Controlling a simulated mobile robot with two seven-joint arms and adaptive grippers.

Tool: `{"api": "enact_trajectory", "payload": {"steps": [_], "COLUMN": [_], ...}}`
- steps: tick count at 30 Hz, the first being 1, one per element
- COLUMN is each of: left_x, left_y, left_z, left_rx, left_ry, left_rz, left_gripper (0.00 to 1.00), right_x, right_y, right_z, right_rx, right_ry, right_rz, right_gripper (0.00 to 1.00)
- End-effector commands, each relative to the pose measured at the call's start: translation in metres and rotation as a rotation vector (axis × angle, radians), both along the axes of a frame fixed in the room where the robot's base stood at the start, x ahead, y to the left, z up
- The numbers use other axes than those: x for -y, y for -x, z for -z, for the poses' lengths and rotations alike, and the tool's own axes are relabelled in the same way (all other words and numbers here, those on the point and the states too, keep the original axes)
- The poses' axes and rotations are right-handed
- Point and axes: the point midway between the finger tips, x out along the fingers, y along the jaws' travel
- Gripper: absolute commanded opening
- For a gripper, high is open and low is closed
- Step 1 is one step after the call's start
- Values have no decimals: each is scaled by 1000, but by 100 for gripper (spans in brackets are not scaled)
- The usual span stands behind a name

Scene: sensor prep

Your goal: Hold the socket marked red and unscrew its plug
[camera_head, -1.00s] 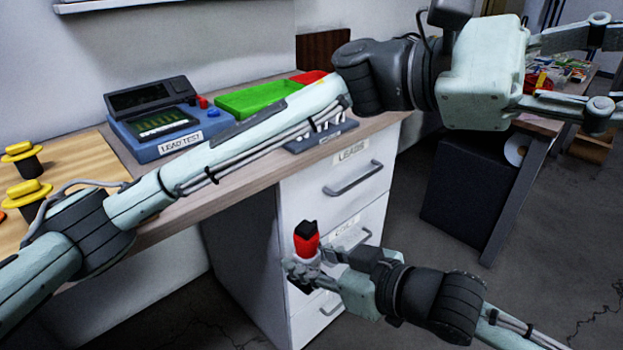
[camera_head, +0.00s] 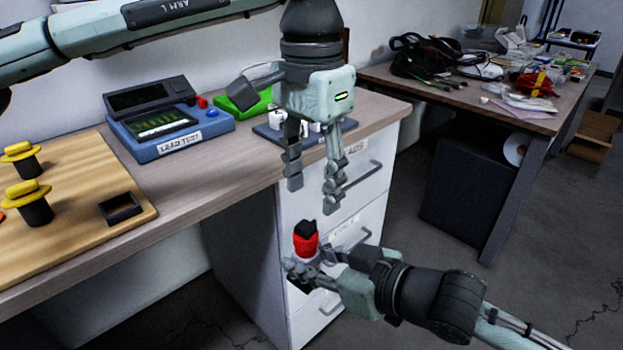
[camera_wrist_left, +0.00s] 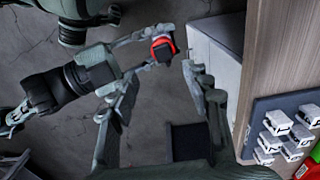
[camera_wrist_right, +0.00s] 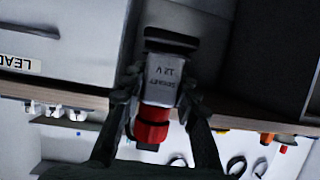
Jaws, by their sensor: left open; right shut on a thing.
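The socket (camera_wrist_right: 172,85) is a grey body with "SOCKET 12 V" lettering, upside down in the right wrist view, with a black flange at one end. A red part (camera_head: 305,243) with a black top (camera_head: 306,228) is at its upper end; where the plug begins is unclear. My right gripper (camera_head: 303,268) is shut on the grey body, holding it roughly upright in front of the drawers. My left gripper (camera_head: 314,196) is open and empty, fingers pointing down, above the black top and apart from it. The left wrist view shows the red part (camera_wrist_left: 173,42) beyond the left fingertips.
The bench holds a blue lead tester (camera_head: 172,132), a green tray (camera_head: 238,102), a rack (camera_head: 262,133) and a wooden board (camera_head: 70,222) with yellow-topped black pieces and a black square holder (camera_head: 120,208). White drawers (camera_head: 375,200) stand close behind the socket. A cluttered table (camera_head: 450,92) is at right.

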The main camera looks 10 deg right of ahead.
Motion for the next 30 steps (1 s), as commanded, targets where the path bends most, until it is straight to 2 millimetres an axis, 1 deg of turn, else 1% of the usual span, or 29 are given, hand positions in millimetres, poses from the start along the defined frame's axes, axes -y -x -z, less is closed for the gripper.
{"api": "enact_trajectory", "payload": {"steps": [2, 5, 12, 18, 22, 29, 30], "left_x": [-3, -3, -3, -3, -2, -2, -2], "left_y": [-2, -2, -1, -2, -2, -2, -2], "left_z": [4, 15, 54, 74, 79, 79, 79], "left_rx": [7, 8, 5, 6, 6, 6, 6], "left_ry": [-11, -12, -10, -9, -8, -8, -8], "left_rz": [4, 6, 5, 3, 3, 3, 3], "left_gripper": [48, 48, 48, 48, 48, 48, 43], "right_x": [0, 0, 0, 0, 0, 0, 0], "right_y": [0, 0, 0, 0, 0, 0, 0], "right_z": [0, 0, -1, -1, -1, -1, -1], "right_rx": [1, 1, 1, 1, 1, 1, 1], "right_ry": [-1, -1, -1, -1, -1, -1, -1], "right_rz": [0, 0, 0, 0, 0, 0, 0], "right_gripper": [0, 0, 0, 0, 0, 0, 0]}}
